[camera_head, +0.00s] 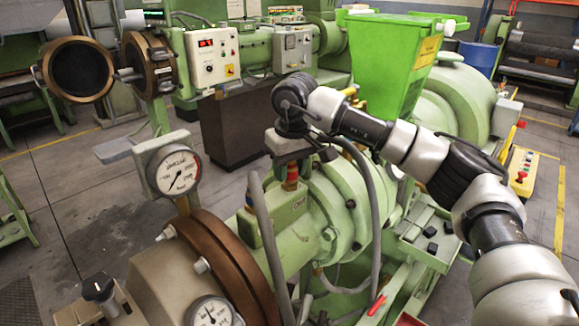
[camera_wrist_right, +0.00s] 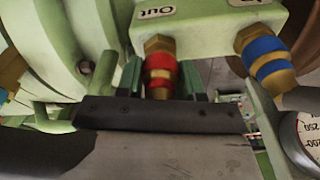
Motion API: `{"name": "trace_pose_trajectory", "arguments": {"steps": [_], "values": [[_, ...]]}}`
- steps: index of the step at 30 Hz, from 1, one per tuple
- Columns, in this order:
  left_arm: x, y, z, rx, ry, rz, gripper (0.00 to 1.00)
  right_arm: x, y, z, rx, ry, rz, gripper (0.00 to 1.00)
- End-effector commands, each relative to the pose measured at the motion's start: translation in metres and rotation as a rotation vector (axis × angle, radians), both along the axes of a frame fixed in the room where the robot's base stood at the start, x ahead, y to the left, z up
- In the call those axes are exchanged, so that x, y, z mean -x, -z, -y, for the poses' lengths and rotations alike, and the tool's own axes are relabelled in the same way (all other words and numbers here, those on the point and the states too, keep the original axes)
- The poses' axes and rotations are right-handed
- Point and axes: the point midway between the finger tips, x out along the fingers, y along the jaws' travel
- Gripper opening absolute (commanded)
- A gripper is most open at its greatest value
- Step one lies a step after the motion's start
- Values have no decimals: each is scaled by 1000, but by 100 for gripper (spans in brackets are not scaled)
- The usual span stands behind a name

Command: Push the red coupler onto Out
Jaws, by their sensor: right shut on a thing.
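The red coupler (camera_wrist_right: 161,66) is in the middle of the right wrist view, in line with the brass fitting under the "Out" label (camera_wrist_right: 155,12) and appearing to touch it. I cannot tell how far it is seated. In the head view the red coupler (camera_head: 291,172) stands on top of the green block (camera_head: 290,212), just below my right gripper (camera_head: 293,160). My right gripper, in the wrist view (camera_wrist_right: 162,82), is shut on the red coupler, one finger on each side. Its dark palm hides the coupler's rear end. My left gripper is not in view.
A blue-banded coupler (camera_wrist_right: 268,58) with a grey hose sits on the neighbouring port. Grey hoses (camera_head: 268,245) run down close to the block. A pressure gauge (camera_head: 175,170) and brown flange (camera_head: 225,265) stand to the left. A green hopper (camera_head: 390,65) rises behind my right arm.

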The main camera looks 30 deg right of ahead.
Motion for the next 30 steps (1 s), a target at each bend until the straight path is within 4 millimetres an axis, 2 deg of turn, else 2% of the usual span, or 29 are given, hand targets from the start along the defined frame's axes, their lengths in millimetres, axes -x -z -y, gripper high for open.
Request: {"name": "trace_pose_trajectory", "arguments": {"steps": [23, 24, 30], "values": [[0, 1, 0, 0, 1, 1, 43, 0, 2, 0, 0, 0, 1, 10], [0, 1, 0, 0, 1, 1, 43, 0, 2, 0, 0, 0, 1, 39], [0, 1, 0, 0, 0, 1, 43, 0, 3, 0, 0, 0, 1, 67]]}}
